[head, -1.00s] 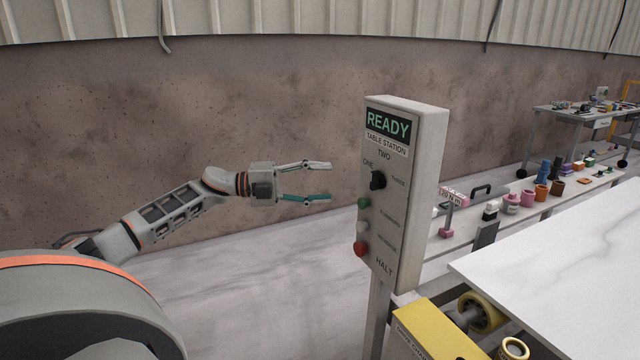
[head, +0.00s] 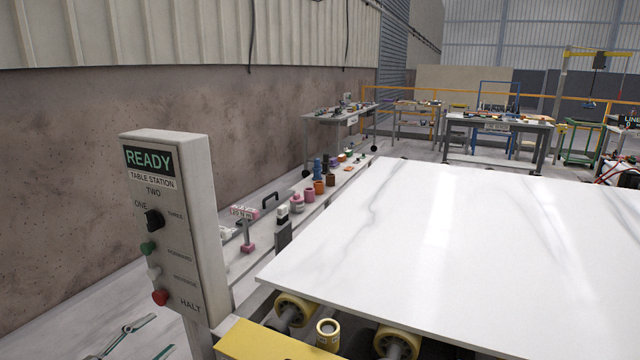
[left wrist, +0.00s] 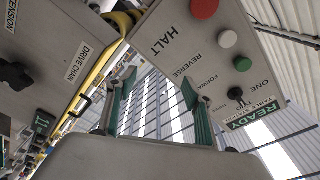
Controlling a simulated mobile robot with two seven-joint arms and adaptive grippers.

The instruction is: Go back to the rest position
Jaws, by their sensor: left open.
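My left gripper (head: 161,335) is at the bottom left of the head view, low beside the post of the table station panel (head: 208,235). Its two fingers are apart with nothing between them. In the left wrist view the open fingers (left wrist: 157,80) point up the picture, with the wall and windows seen between them. The panel (left wrist: 262,68) is close on the right in that view, and I cannot tell the exact gap. Its screen reads READY. My right gripper is not in view.
A white stone slab (head: 440,235) lies on yellow rollers (head: 295,308) right of the panel. A low bench behind holds pots (head: 297,203) and small parts. A DRIVE CHAIN box (left wrist: 60,50) is at the wrist view's upper left. Work tables (head: 497,127) stand farther back.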

